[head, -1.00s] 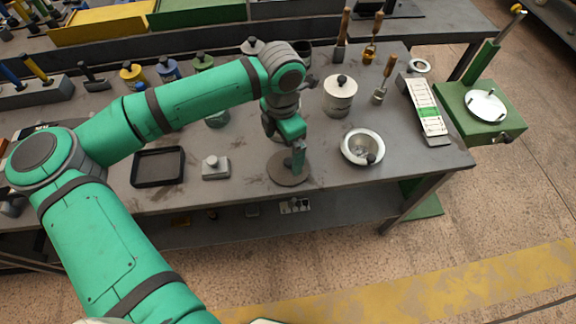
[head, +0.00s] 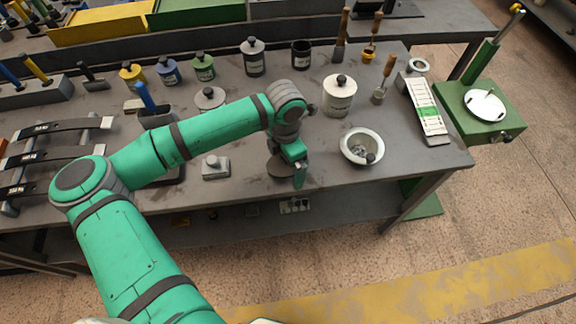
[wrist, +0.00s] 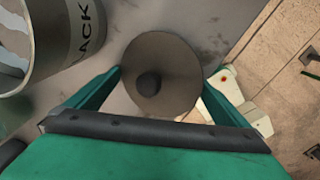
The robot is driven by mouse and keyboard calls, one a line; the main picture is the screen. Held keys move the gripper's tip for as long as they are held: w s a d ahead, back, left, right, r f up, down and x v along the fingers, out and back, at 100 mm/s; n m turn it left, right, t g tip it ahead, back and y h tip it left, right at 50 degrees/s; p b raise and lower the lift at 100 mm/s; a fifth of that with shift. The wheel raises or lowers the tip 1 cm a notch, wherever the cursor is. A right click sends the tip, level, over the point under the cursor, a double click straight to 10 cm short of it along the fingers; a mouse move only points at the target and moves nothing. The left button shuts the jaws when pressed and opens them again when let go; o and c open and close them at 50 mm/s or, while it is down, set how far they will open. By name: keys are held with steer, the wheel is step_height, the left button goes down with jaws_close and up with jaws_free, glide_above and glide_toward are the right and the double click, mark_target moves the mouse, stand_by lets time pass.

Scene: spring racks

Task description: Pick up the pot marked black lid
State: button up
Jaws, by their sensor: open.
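A round grey-brown lid (wrist: 172,50) with a dark knob (wrist: 149,84) lies on the bench. In the head view the lid (head: 280,170) is partly hidden by my gripper (head: 298,178). In the wrist view my gripper (wrist: 161,80) is open, with its two green fingers at either side of the lid's near part and the knob between them. A pot (wrist: 62,35) with letters reading "ACK" stands at the left of the wrist view, its mouth cut off by the frame. I cannot tell which pot this is in the head view.
A white open bowl (head: 377,139) stands right of the lid, and a lidded white pot (head: 338,103) stands behind it. A small grey block (head: 215,170) lies to the left. The bench's front edge is close to the lid.

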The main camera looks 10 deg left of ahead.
steer(key=shift+c, duration=0.6)
steer(key=c, duration=0.6)
steer(key=shift+r, duration=0.1)
